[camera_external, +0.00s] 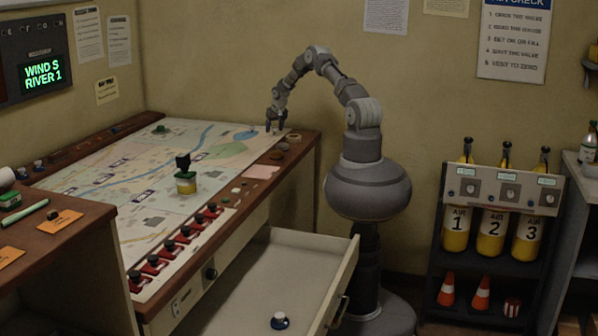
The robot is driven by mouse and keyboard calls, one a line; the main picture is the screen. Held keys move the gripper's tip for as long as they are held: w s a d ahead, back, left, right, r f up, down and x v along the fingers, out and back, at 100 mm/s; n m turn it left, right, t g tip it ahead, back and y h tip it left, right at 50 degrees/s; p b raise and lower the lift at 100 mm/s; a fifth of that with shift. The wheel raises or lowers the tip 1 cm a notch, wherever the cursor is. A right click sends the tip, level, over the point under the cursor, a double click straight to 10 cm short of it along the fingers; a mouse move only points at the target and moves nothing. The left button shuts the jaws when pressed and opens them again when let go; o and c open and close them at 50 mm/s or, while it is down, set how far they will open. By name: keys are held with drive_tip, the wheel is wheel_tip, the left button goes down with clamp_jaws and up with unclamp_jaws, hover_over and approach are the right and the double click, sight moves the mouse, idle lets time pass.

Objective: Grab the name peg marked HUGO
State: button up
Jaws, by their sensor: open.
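No marking HUGO is legible in this view, so I cannot tell which piece is that name peg. Small round pieces (282,146) sit on the desk's wooden right rim, also without readable names. My gripper (275,128) points down, open and empty, over the far right corner of the map desk, close to these pieces. I cannot tell whether its fingertips touch the desk.
The map desk (140,222) carries a yellow piece with a black top (186,182) and a row of red-based pieces (185,231) along its front. The drawer (318,262) juts out below, beside my base. A rack with yellow cylinders (490,233) stands at right.

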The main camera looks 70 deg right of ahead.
drive_tip(key=c, duration=1.1)
drive_tip(key=shift+r, duration=0.15)
